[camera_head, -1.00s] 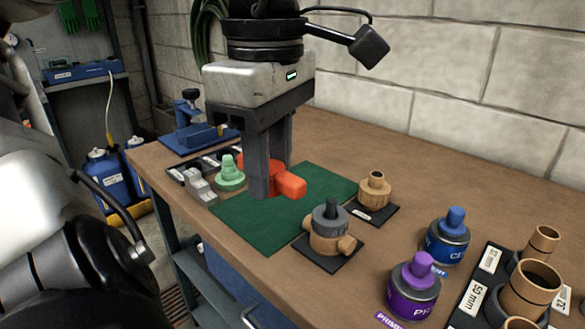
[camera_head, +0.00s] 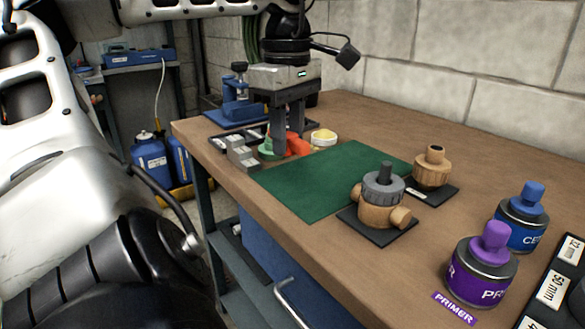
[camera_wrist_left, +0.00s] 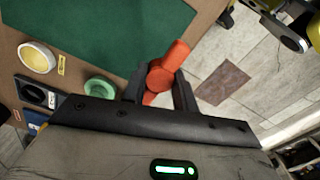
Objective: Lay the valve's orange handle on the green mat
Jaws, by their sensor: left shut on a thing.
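My left gripper (camera_head: 288,140) is shut on the valve's orange handle (camera_head: 300,145), near the mat's far left end. In the left wrist view the orange handle (camera_wrist_left: 166,62) sits between the dark fingers of the gripper (camera_wrist_left: 160,92), with floor and the table edge behind it. The green mat (camera_head: 318,190) lies bare on the bench; it also shows in the left wrist view (camera_wrist_left: 110,25). A tan valve body with a grey collar and dark stem (camera_head: 381,203) stands upright on a black pad at the mat's near right side. My right gripper is not in view.
A pale green ring (camera_wrist_left: 100,87) and a cream roll (camera_head: 323,138) lie near the gripper. Grey blocks (camera_head: 242,155) stand at the bench's left edge. A tan fitting (camera_head: 432,168), a purple primer can (camera_head: 482,270) and a blue can (camera_head: 522,222) stand to the right.

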